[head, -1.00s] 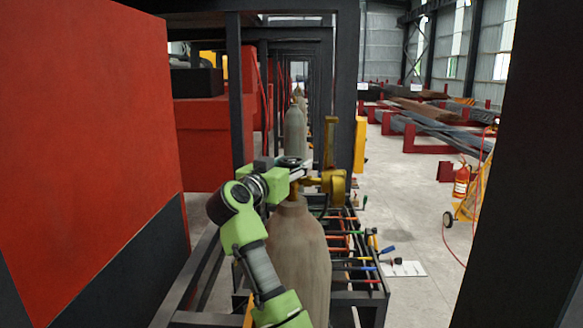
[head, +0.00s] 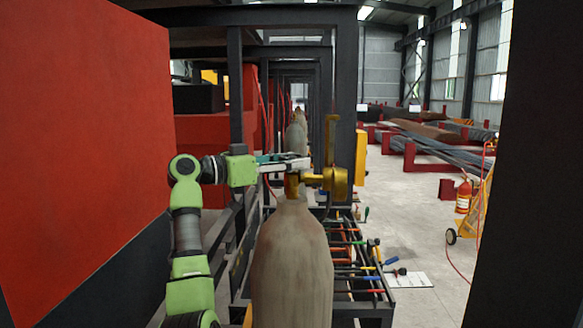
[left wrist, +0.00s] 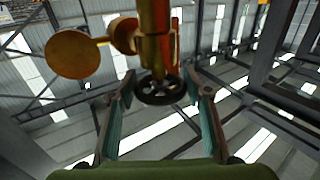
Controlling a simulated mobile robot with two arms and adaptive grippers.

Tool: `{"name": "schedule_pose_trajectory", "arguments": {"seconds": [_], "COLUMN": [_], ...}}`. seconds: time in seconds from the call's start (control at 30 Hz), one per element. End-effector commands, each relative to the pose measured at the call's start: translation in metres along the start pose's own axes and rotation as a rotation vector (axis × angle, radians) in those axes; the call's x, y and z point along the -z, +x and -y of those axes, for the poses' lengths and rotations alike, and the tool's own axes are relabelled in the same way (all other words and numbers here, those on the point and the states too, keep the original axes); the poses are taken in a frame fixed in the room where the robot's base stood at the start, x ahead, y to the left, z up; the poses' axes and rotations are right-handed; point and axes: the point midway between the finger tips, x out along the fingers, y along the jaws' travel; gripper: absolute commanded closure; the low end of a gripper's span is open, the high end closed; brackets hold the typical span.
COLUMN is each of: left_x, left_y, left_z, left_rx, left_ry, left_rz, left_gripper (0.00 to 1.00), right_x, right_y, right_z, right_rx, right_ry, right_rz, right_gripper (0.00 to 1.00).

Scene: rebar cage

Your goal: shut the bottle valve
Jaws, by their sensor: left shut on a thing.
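The grey-tan gas bottle (head: 292,262) stands upright at the centre of the head view. On its neck is the brass valve (head: 292,186), with a brass regulator (head: 335,181) to its right. My left gripper (head: 292,162) reaches in from the left at the top of the valve. The left wrist view shows the black handwheel (left wrist: 160,89) between the two fingers of my left gripper (left wrist: 160,92), which is shut on it. In the head view the fingers hide most of the wheel. My right gripper is not in view.
A rack of tools (head: 350,255) stands right of the bottle. A large red panel (head: 90,130) fills the left side and a dark post (head: 535,170) the right.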

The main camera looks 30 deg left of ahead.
Motion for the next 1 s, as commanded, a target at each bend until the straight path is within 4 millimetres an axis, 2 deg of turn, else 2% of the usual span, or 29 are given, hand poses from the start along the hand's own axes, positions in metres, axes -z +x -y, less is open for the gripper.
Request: {"name": "schedule_pose_trajectory", "arguments": {"seconds": [0.4,1.0], "left_x": [0.005,0.005], "left_y": [0.000,0.000], "left_z": [0.002,0.002], "left_rx": [-0.229,-0.399], "left_ry": [-0.004,0.000], "left_rz": [-0.003,-0.007], "left_gripper": [0.76,0.76], "right_x": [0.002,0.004], "right_y": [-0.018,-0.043], "right_z": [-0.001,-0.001], "right_rx": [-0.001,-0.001], "right_ry": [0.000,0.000], "right_rz": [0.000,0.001], "right_gripper": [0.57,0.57]}}
